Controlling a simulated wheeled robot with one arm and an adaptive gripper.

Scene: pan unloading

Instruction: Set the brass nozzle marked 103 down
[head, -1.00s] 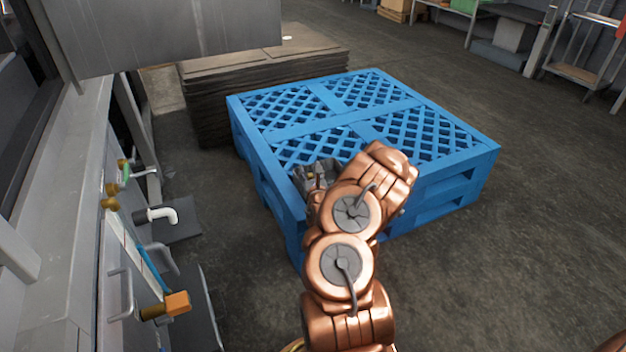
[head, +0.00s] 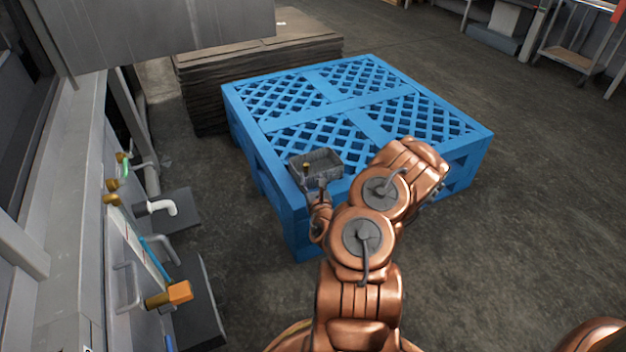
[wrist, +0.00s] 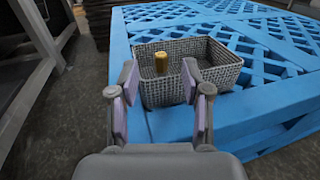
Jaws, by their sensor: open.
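The brass nozzle (wrist: 161,62) stands in a grey woven basket (wrist: 165,92), toward its left side in the wrist view. Its lower end is hidden by the basket's near wall, and no marking is readable. The basket (head: 328,160) sits on the near left corner of a blue pallet (head: 395,140) in the head view. My gripper (wrist: 160,78) is open and empty, its fingers apart on the near side of the basket. The nozzle shows in line with the gap between the fingers but is not held. In the head view my gripper (head: 318,187) is just before the basket.
A stack of dark flat sheets (head: 220,85) lies behind the pallet. At left stands a grey unit with pipes and an orange-tipped brass fitting (head: 170,295). The floor right of the pallet is clear.

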